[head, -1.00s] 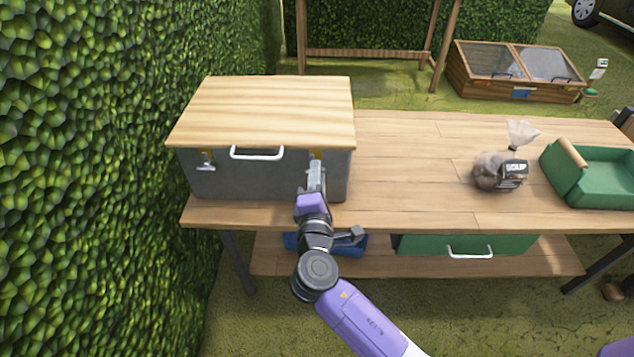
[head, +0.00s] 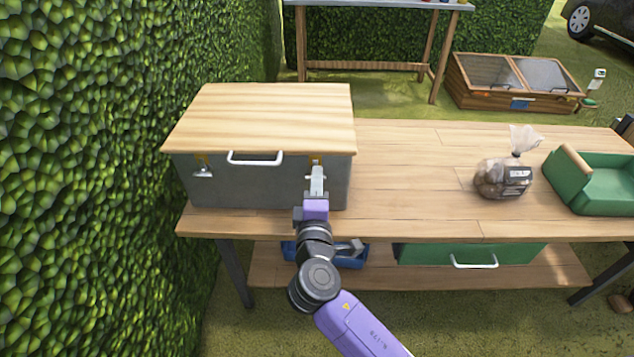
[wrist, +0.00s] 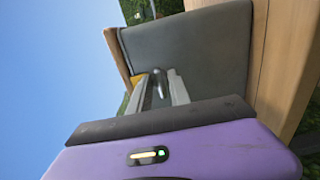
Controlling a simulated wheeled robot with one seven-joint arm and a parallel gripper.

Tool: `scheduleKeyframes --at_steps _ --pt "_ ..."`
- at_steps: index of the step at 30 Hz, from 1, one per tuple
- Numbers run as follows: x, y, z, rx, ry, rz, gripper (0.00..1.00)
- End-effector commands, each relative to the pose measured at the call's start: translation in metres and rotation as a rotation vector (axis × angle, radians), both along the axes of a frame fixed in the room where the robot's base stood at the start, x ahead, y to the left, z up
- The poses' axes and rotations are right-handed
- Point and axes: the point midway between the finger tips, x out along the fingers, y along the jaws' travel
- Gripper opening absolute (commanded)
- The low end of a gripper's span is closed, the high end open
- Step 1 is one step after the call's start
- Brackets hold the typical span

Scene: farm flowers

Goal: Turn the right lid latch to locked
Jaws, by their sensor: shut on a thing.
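A grey box with a wooden lid (head: 262,112) stands at the left end of the wooden bench, its lid down. The left lid latch (head: 203,170) is a metal handle on a brass-coloured plate on the front face. The right lid latch (wrist: 158,84) is on the same face, its metal handle between my fingers in the wrist view. My gripper (head: 317,170) is at the box's upper right front, shut on that latch, and hides most of it in the head view. I cannot tell how far the latch is turned.
A white handle (head: 256,159) is on the box front between the latches. A bag of brown contents (head: 503,178) and a green tray (head: 600,190) stand to the right on the bench. A blue tray (head: 345,262) and green drawer (head: 470,256) are below. A hedge (head: 90,180) is close at left.

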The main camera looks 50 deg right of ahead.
Motion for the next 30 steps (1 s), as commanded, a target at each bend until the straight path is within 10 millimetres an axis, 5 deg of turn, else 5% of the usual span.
scheduleKeyframes --at_steps 1,2,5,16,30 --pt "0.000 0.000 -0.001 0.002 0.003 -0.001 0.00" --pt "0.000 0.000 -0.001 0.002 0.003 -0.001 0.27" --pt "0.000 0.000 -0.001 0.001 0.002 -0.001 0.43" --pt "-0.003 0.005 -0.001 0.000 0.002 0.001 0.43" --pt "-0.044 0.057 -0.001 0.000 0.004 0.001 0.43"
